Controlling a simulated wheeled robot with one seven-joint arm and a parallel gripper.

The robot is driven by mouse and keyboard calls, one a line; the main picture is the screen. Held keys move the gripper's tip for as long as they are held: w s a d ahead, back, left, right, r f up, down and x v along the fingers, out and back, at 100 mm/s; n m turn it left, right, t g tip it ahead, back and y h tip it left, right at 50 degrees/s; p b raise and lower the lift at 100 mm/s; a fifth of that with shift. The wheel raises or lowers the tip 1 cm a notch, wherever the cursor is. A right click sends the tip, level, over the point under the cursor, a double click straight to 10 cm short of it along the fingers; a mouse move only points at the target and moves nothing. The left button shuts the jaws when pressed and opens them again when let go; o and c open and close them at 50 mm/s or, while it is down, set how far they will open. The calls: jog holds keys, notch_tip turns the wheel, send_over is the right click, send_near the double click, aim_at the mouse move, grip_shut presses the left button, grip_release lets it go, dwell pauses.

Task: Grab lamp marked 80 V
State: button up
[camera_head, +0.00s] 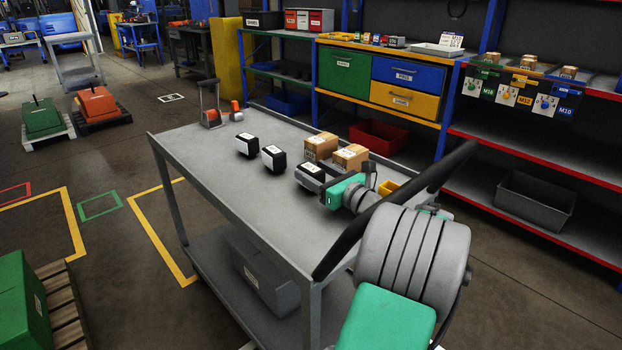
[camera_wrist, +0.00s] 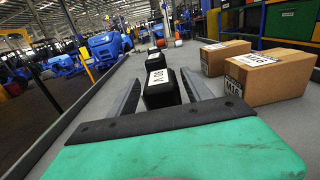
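Three black lamps with white labels stand in a row on the grey cart top. The nearest lamp (camera_head: 310,178) is at my gripper (camera_head: 324,187) in the head view. In the wrist view this lamp (camera_wrist: 161,88) has a label that reads 80 V, turned sideways. The two fingers of my gripper (camera_wrist: 161,80) are apart, one on each side of it, with narrow gaps visible. The middle lamp (camera_head: 273,158) and the far lamp (camera_head: 246,145) stand beyond it; their labels are too small to read.
Two cardboard boxes (camera_head: 320,147) (camera_head: 350,157) stand right of the lamps, close to my gripper. A grey holder with orange parts (camera_head: 211,117) is at the cart's far end. The cart top (camera_head: 215,165) is clear on the left. Shelves with bins (camera_head: 405,75) stand behind.

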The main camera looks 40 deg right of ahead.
grip_shut()
dwell(0.4)
jog(key=shift+r+p, duration=0.45)
jog(key=shift+p, duration=0.65)
